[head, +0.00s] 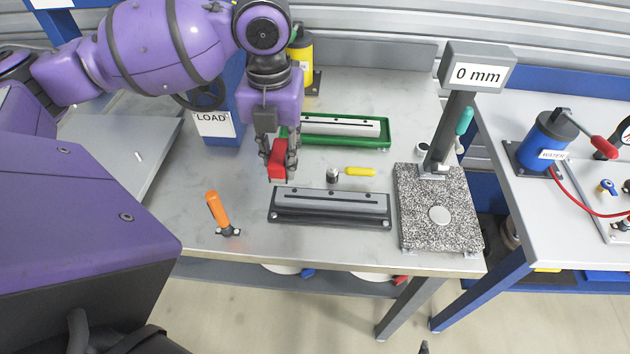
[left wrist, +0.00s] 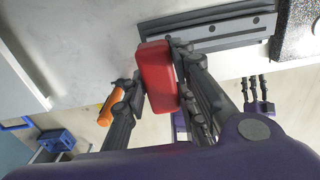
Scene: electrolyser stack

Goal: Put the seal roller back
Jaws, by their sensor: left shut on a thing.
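My left gripper (head: 279,172) is shut on a red block (head: 277,160), just above the steel bench, left of a grey slotted bar. The red block (left wrist: 157,78) also shows between the fingers in the left wrist view. An orange-handled tool (head: 217,210) with a dark end, which looks like the seal roller, stands tilted on the bench near its front edge, apart from the gripper. Its orange handle (left wrist: 112,103) is partly hidden behind a finger in the left wrist view. Dark prongs (left wrist: 257,92) there may be my right gripper; their opening is unclear.
The grey bar (head: 330,207) lies in front, beside a granite gauge stand (head: 438,207) reading 0 mm. A green tray (head: 376,138) lies behind. A yellow tool (head: 360,171) and a small metal cylinder (head: 333,175) lie between. A blue LOAD press (head: 222,95) stands at the back left.

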